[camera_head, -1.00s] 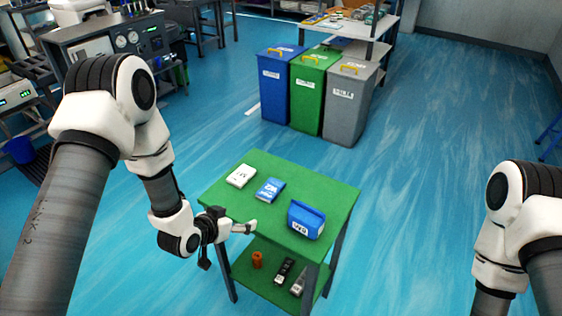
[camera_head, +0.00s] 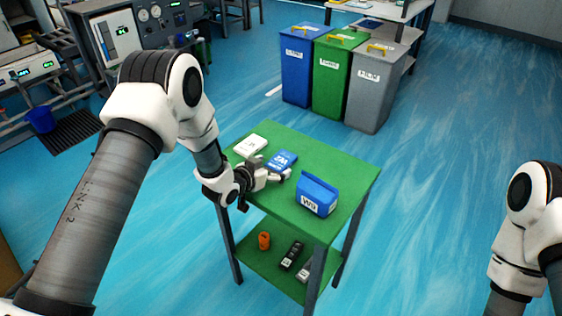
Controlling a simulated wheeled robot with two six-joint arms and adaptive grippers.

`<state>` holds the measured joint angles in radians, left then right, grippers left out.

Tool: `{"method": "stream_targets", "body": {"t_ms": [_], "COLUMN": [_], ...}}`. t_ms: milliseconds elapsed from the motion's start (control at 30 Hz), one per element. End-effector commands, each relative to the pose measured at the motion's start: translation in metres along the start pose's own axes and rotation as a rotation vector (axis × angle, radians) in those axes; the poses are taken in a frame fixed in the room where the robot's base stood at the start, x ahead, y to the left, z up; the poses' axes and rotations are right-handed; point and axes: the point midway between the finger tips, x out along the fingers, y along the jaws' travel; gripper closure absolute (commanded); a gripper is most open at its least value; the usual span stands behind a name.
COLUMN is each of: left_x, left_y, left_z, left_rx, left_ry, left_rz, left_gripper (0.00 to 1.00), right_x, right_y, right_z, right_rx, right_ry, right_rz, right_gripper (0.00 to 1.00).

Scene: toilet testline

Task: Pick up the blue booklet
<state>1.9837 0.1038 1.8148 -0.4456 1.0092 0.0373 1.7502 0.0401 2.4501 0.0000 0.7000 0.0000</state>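The blue booklet (camera_head: 284,158) lies flat on the green top of the small table, with white lettering on its cover. A white booklet (camera_head: 250,145) lies to its left, and a blue box-like pouch (camera_head: 317,194) stands to its right. My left gripper (camera_head: 271,168) is at the near edge of the blue booklet. Its fingers look spread apart, and it covers the booklet's near left part. I cannot tell whether a finger touches the booklet. My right arm shows at the right edge, but its gripper is out of view.
The table's lower shelf (camera_head: 262,262) holds an orange cup (camera_head: 264,240) and dark and grey devices. Blue (camera_head: 300,70), green (camera_head: 332,80) and grey (camera_head: 372,95) bins stand behind the table. The floor right of the table is clear.

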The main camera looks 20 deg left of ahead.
Motion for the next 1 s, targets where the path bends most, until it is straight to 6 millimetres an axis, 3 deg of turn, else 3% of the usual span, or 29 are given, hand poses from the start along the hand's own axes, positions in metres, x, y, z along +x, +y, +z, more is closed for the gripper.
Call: {"method": "stream_targets", "body": {"t_ms": [33, 167, 567, 900, 1000], "left_x": [0.000, 0.000, -0.001, -0.015, -0.028], "left_y": [0.000, 0.000, 0.000, -0.001, -0.017], "left_z": [0.000, 0.000, -0.002, -0.035, -0.028], "left_rx": [0.000, 0.000, 0.001, 0.001, -0.005], "left_ry": [0.000, 0.000, 0.000, 0.003, 0.001], "left_rz": [0.000, 0.000, 0.000, -0.001, -0.004], "left_gripper": [0.26, 0.72, 0.73, 0.73, 0.73], "right_x": [0.000, 0.000, 0.001, 0.007, 0.009], "right_y": [0.000, 0.000, 0.000, 0.000, 0.000], "right_z": [0.000, 0.000, 0.000, 0.000, 0.000], "right_rx": [0.000, 0.000, 0.000, 0.000, 0.000], "right_ry": [0.000, 0.000, 0.000, 0.000, 0.000], "right_rz": [0.000, 0.000, 0.000, 0.000, 0.000], "right_gripper": [0.60, 0.60, 0.60, 0.60, 0.60]}}
